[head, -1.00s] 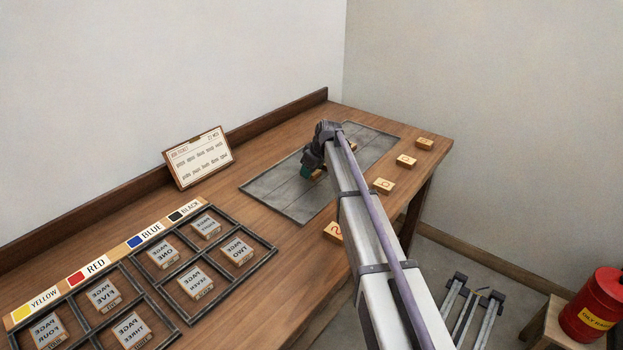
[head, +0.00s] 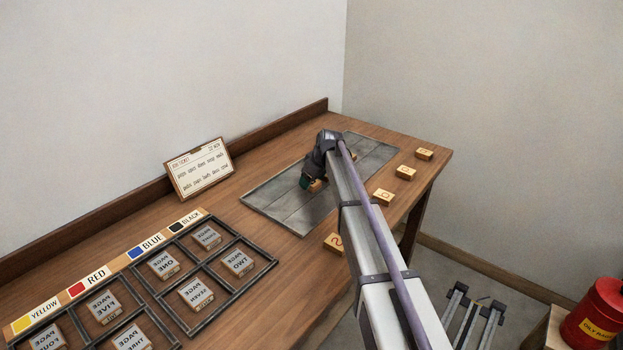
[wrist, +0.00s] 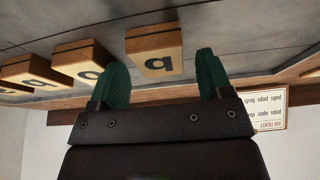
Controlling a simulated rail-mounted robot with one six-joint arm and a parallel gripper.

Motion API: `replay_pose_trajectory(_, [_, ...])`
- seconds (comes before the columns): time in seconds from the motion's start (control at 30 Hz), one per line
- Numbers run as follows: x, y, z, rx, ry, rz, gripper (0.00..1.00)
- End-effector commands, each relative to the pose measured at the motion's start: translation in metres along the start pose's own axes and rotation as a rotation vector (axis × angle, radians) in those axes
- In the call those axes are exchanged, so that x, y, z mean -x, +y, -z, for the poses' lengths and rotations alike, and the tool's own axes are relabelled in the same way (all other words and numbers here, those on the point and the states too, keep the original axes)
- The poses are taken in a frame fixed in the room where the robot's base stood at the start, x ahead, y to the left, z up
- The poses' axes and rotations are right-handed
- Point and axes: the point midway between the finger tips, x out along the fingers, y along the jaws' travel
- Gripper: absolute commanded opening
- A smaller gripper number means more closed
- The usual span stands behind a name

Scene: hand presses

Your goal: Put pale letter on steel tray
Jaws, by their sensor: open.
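The steel tray (head: 270,200) is a grey metal sheet lying on the bench, partly hidden by my arm. My gripper (head: 306,183) is low over the tray, open. In the wrist view, its two green fingers (wrist: 161,75) stand on either side of a tan wooden letter block (wrist: 154,48); I cannot tell whether they touch it. I cannot tell which block is the pale letter.
Several letter blocks (head: 384,197) lie along the bench's right edge, outside the tray. A compartmented rack (head: 184,262) with lettered blocks and colour labels is at the front left. A job ticket (head: 198,168) leans at the back. A red can (head: 597,312) stands off the bench, lower right.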

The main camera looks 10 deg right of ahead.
Motion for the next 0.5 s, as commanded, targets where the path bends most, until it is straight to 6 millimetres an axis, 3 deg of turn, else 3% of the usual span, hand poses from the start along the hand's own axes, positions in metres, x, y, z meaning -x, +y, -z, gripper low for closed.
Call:
replay_pose_trajectory(0.03, [0.018, 0.000, 0.003, -0.001, 0.000, 0.000, 0.73])
replay_pose_trajectory(0.3, [0.092, -0.001, 0.005, -0.001, 0.000, 0.000, 0.73])
replay_pose_trajectory(0.4, [0.110, -0.001, 0.004, -0.001, 0.001, 0.000, 0.73])
replay_pose_trajectory(0.5, [0.115, 0.000, 0.002, 0.000, 0.001, 0.000, 0.73])
